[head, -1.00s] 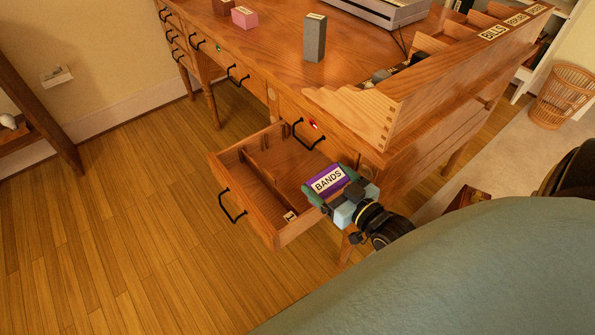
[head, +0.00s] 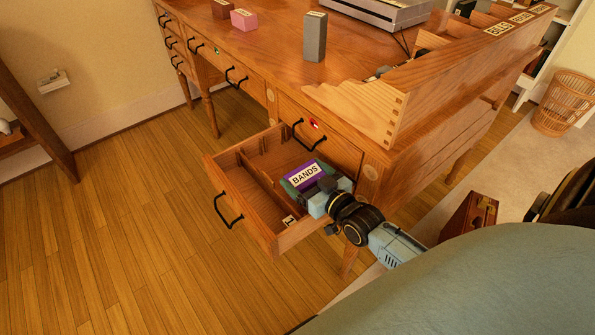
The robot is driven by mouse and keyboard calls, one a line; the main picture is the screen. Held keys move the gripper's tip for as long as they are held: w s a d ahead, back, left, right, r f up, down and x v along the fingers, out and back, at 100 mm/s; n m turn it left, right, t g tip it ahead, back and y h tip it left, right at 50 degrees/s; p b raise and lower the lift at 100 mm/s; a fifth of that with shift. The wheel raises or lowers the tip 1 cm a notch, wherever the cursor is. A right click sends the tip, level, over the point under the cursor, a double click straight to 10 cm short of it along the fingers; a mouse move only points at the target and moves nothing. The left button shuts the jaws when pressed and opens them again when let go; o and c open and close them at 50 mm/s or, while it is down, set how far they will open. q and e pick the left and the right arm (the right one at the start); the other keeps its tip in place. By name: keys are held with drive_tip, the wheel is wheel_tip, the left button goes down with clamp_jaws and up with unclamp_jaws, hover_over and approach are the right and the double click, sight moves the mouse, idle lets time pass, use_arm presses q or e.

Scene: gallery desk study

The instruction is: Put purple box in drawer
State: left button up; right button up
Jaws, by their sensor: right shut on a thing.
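The purple box (head: 315,168) has a white label reading BANDS on top. My right gripper (head: 306,181) is shut on it, with greenish fingers at its sides. The box is over the right part of the open drawer (head: 246,207); I cannot tell whether it touches the drawer floor. The drawer is pulled out from the wooden desk, has inner dividers and a black handle on its front. A small white label lies at its near corner. My left gripper is not in view.
The desk top (head: 270,55) holds a grey block (head: 314,38), a pink box (head: 244,20) and a brown box (head: 222,9). A wooden organiser (head: 375,112) rises beside the drawer. A brown case (head: 468,217) stands on the right. The floor left of the drawer is clear.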

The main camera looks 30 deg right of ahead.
sight(297, 170)
drive_tip(key=shift+w, duration=0.35)
drive_tip(key=shift+w+a+r+g, duration=0.15)
drive_tip(key=shift+w+g, duration=0.45)
drive_tip(key=shift+g, duration=0.3)
drive_tip(key=shift+w+g, duration=0.7)
drive_tip(key=shift+g, duration=0.2)
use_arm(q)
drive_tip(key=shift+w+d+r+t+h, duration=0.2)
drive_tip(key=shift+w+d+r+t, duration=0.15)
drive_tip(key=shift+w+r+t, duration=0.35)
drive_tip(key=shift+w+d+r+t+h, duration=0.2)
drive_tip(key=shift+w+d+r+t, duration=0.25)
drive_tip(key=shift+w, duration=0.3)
use_arm(e)
drive_tip(key=shift+f, duration=0.35)
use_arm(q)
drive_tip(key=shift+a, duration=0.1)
